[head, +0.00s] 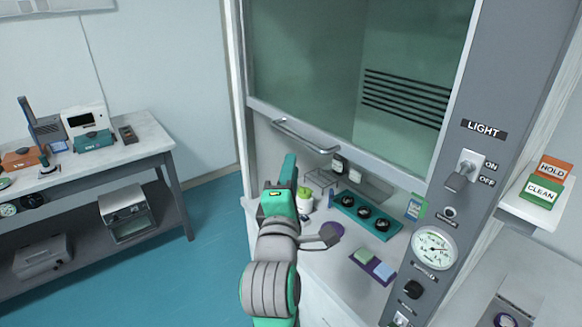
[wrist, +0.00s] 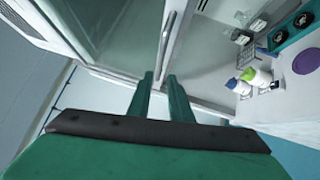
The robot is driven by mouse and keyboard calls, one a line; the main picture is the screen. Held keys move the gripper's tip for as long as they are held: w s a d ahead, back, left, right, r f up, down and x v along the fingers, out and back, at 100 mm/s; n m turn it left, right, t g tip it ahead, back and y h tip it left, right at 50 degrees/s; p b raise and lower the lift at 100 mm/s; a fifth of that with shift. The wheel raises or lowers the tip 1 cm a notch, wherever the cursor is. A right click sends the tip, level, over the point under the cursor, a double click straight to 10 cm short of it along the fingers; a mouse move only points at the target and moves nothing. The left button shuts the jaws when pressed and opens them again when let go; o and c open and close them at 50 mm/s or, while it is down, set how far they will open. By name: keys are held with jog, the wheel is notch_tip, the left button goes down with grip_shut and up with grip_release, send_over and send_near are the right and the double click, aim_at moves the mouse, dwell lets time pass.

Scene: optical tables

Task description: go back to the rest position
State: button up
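My gripper (head: 289,160) points up and forward in front of the fume hood in the head view. In the wrist view my gripper (wrist: 161,76) shows two green fingers with a gap between them and nothing held. The sash handle (head: 305,136) is a metal bar on the lower edge of the glass sash (head: 330,60). It lies just beyond the fingertips and also shows in the wrist view (wrist: 168,38); I see no grip on it. The sash is partly raised, with an open gap below it.
Inside the hood are a teal rack (head: 367,216), a bottle (head: 304,200) and a purple tray (head: 373,267). A control panel with a light switch (head: 465,171) stands right. A side bench (head: 130,152) with instruments is left. The blue floor (head: 170,272) between is clear.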

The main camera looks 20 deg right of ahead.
dwell(0.3)
jog(key=s+a+f+m+y, duration=0.2)
jog(key=s+a+f, duration=0.15)
jog(key=f, duration=0.65)
jog(key=s+a+f+m+y, duration=0.25)
jog(key=a+f, duration=0.25)
jog(key=f, duration=0.5)
jog(key=s+a+f+m+y, duration=0.15)
jog(key=s+a+f, duration=0.3)
jog(key=f, duration=0.65)
jog(key=s+a+f+m+g+y, duration=0.1)
jog(key=s+a+f+m, duration=0.1)
jog(key=s+f, duration=0.35)
jog(key=s+a+f+m, duration=0.2)
jog(key=s+a+f, duration=0.1)
jog(key=s, duration=0.5)
jog(key=s+a+m+g+y, duration=0.1)
jog(key=s+m, duration=0.3)
jog(key=s, duration=1.1)
jog(key=shift+s+f+y, duration=0.35)
jog(key=shift+f+y, duration=0.05)
jog(key=shift+f, duration=0.05)
